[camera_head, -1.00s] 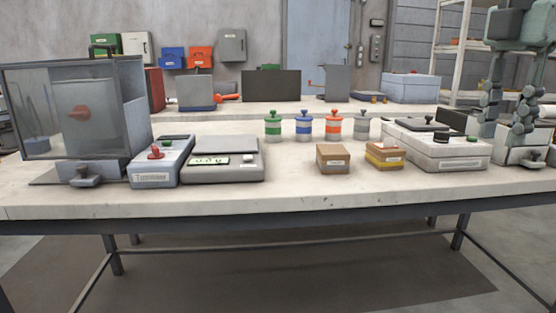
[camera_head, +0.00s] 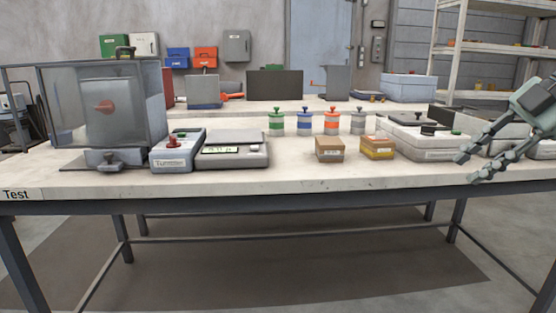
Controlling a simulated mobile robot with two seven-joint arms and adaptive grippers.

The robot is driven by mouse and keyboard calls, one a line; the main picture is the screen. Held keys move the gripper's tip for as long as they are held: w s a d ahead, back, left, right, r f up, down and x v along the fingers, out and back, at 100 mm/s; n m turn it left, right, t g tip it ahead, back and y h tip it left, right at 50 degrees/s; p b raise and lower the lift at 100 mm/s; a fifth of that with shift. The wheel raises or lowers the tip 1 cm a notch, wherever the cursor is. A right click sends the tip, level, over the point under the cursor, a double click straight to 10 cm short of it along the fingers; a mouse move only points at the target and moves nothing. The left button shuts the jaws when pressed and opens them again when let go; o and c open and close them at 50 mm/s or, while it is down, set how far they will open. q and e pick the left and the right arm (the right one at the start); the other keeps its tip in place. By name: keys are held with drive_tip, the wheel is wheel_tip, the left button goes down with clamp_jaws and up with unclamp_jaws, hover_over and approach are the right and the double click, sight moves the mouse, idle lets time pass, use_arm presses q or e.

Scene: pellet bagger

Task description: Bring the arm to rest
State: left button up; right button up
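My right gripper (camera_head: 466,168) comes in from the right edge, tilted down and to the left, at the table's front right. Its two fingers are spread apart with nothing between them. It overlaps the right end of the white device with a green button (camera_head: 440,148) in the picture; I cannot tell whether it touches anything. My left gripper is not in view.
The long table (camera_head: 300,184) carries a glass-sided case (camera_head: 140,100), a device with a red knob (camera_head: 172,158), a scale (camera_head: 235,152), two small boxes (camera_head: 329,150) and several colored-band jars (camera_head: 276,124). Open floor lies before the table. Shelving (camera_head: 455,62) stands back right.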

drive_tip(key=w+d+f+m+t+h, duration=0.2)
drive_tip(key=d+f+m+t, duration=0.35)
drive_tip(key=f, duration=0.55)
drive_tip(key=w+d+f+m+t+h, duration=0.2)
drive_tip(key=d+f+m+t, duration=0.4)
drive_tip(key=f, duration=0.4)
drive_tip(key=s+f+m+g+h+p, duration=0.1)
drive_tip(key=s+f+m+g+h, duration=0.2)
drive_tip(key=f, duration=0.6)
drive_tip(key=s+f+m+h, duration=0.2)
drive_tip(key=s+f, duration=0.4)
drive_tip(key=f, duration=0.2)
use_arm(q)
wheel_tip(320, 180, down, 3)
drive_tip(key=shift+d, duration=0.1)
use_arm(e)
drive_tip(key=s+a+f+m+g+y, duration=0.1)
drive_tip(key=s+a+f+m+g, duration=0.1)
drive_tip(key=s+a+f+g, duration=0.7)
drive_tip(key=s+a+f, duration=0.7)
drive_tip(key=s+a, duration=0.3)
drive_tip(key=shift+a+f+m+y, duration=0.15)
drive_tip(key=shift+f+m+y, duration=0.15)
drive_tip(key=shift+m, duration=0.05)
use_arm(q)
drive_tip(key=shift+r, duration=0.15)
use_arm(e)
drive_tip(key=shift+s+g, duration=0.1)
drive_tip(key=shift+g, duration=0.15)
